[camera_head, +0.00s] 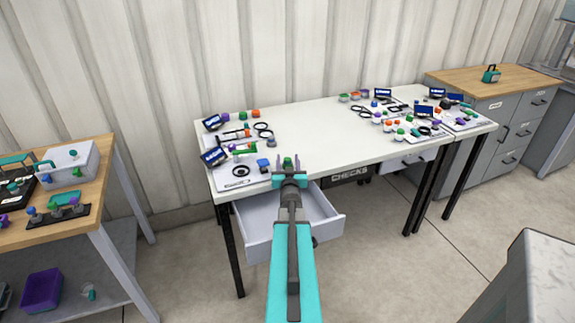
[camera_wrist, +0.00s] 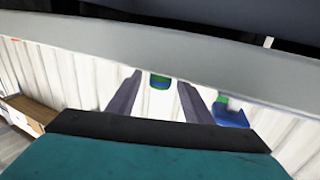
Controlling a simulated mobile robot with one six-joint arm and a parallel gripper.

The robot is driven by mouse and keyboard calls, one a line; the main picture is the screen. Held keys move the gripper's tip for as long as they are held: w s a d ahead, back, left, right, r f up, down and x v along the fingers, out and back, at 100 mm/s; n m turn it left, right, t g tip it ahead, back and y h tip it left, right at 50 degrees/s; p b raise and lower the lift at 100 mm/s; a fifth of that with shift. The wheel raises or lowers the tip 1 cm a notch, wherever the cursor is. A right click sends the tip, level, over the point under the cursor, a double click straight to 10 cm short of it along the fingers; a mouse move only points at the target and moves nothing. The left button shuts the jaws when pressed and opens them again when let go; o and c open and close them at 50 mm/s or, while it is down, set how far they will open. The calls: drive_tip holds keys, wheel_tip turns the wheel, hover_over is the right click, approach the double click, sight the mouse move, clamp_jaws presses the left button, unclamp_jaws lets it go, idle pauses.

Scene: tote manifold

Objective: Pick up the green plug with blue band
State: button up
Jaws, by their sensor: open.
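In the wrist view, which looks upside down, a green plug with a blue band (camera_wrist: 159,82) shows between the two fingers, beside the pale table edge. My gripper (camera_wrist: 160,79) is open, with a finger on each side of the plug and gaps left between. I cannot tell how far beyond the fingertips the plug stands. In the head view my gripper (camera_head: 289,161) is over the front edge of the white table (camera_head: 325,140).
A blue block (camera_head: 263,163), a white sheet with a black ring (camera_head: 240,171) and small signs lie left of my gripper. A drawer (camera_head: 270,225) stands open below the table edge. More small parts crowd the table's right end. The table's middle is clear.

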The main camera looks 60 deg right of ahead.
drive_tip(key=shift+p+x, duration=1.05)
drive_tip(key=shift+x, duration=1.55)
drive_tip(key=shift+c, duration=0.3)
drive_tip(key=c, duration=1.1)
